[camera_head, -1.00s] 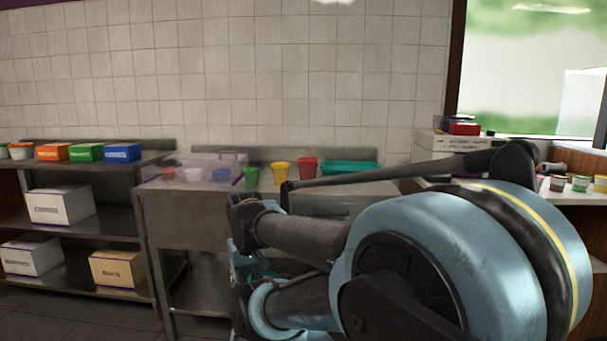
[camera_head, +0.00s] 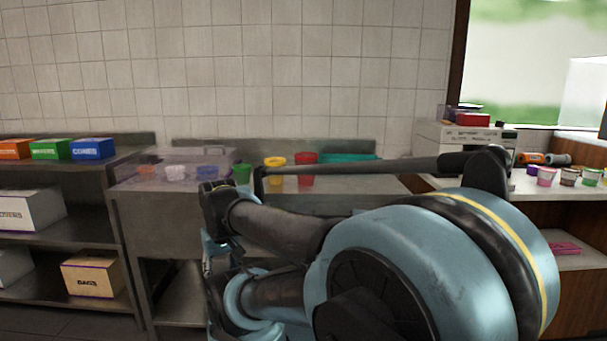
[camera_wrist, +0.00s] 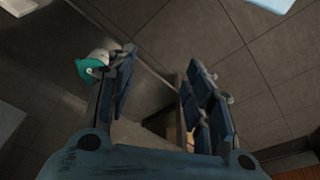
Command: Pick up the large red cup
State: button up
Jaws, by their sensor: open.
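The red cup (camera_head: 305,158) stands upright on the steel counter, right of the yellow cup (camera_head: 275,161). My arm link crosses in front of it and hides a middle band. My gripper shows in the wrist view (camera_wrist: 162,80) with its two fingers spread apart and nothing between them but floor and a shelf edge. The red cup is not in the wrist view. My gripper is apart from the cup, and my arm hides most of it in the head view.
A green cup (camera_head: 242,172) stands left of the yellow one, beside a clear lidded container (camera_head: 180,165). A teal tray (camera_head: 345,157) lies behind and right of the red cup. Shelves with boxes are at left; a counter with small cups (camera_head: 568,177) is at right.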

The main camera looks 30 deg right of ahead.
jog(key=o, duration=0.7)
jog(key=r, duration=0.2)
jog(key=w+d+r, duration=0.1)
jog(key=shift+w, duration=0.1)
jog(key=shift+o, duration=0.2)
jog(key=w+d+r, duration=0.4)
jog(key=w+r, duration=0.2)
jog(key=r, duration=0.3)
notch_tip(320, 180, up, 24)
jog(key=f+n, duration=0.1)
jog(key=n, duration=0.1)
send_over(305, 166)
jog(key=w+d, duration=0.2)
jog(key=d, duration=0.1)
jog(key=shift+g, duration=0.3)
jog(key=f, duration=0.5)
jog(key=w+f, duration=0.1)
jog(key=f, duration=0.5)
jog(key=w+f, duration=0.1)
jog(key=f, duration=0.4)
jog(key=shift+a+f, duration=0.15)
jog(key=shift+a, duration=0.1)
